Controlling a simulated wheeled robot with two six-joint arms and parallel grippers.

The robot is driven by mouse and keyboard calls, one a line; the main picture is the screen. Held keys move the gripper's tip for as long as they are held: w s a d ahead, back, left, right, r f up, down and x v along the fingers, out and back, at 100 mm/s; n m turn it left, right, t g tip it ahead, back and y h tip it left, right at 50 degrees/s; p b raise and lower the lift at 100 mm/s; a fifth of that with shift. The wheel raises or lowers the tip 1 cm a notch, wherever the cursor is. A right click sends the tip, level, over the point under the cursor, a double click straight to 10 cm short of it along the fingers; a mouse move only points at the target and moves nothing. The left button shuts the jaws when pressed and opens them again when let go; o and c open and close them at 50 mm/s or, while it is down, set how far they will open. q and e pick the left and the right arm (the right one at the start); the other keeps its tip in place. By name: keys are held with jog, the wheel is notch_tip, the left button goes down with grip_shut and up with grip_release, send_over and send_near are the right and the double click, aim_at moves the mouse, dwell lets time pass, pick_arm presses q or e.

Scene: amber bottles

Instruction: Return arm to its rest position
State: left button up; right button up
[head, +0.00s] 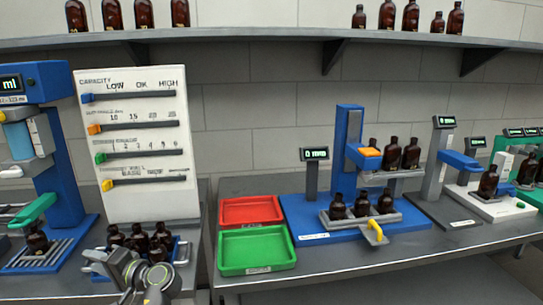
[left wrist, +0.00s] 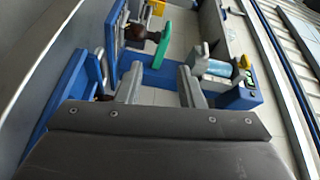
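My left gripper (left wrist: 160,84) shows in the left wrist view with its two grey fingers apart and nothing between them. In the head view, part of my left arm shows at the bottom left, in front of a blue tray (head: 184,251) of amber bottles (head: 138,239); the fingertips cannot be made out there. A dark amber bottle (left wrist: 140,33) appears beyond the fingers in the left wrist view, beside a green lever (left wrist: 163,46). My right gripper is in neither view.
A blue filling station (head: 52,150) stands at the left with a bottle under it. A white slider board (head: 136,140) stands behind the tray. Red (head: 251,202) and green trays (head: 257,230) lie mid-bench, left of a blue measuring station (head: 349,140). A shelf (head: 270,37) holds more bottles.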

pick_arm(q)
jog(key=s+f+h, duration=0.7)
jog(key=s+f, duration=0.8)
jog(key=f, duration=0.2)
jog(key=s+d+f+n+h, duration=0.15)
jog(key=s+d+h, duration=0.35)
jog(key=s, duration=0.5)
jog(key=s+d+f+h, duration=0.2)
jog(key=s+d+h, duration=0.2)
jog(key=s+d, duration=0.55)
jog(key=s+a+f+g, duration=0.1)
jog(key=a+f, duration=0.2)
jog(key=f, duration=2.3)
jog(key=s+d+f+g, duration=0.1)
jog(key=s+f, duration=1.3)
jog(key=s, duration=0.1)
jog(key=shift+f+g+h, duration=0.3)
jog(key=shift+f+h, duration=0.1)
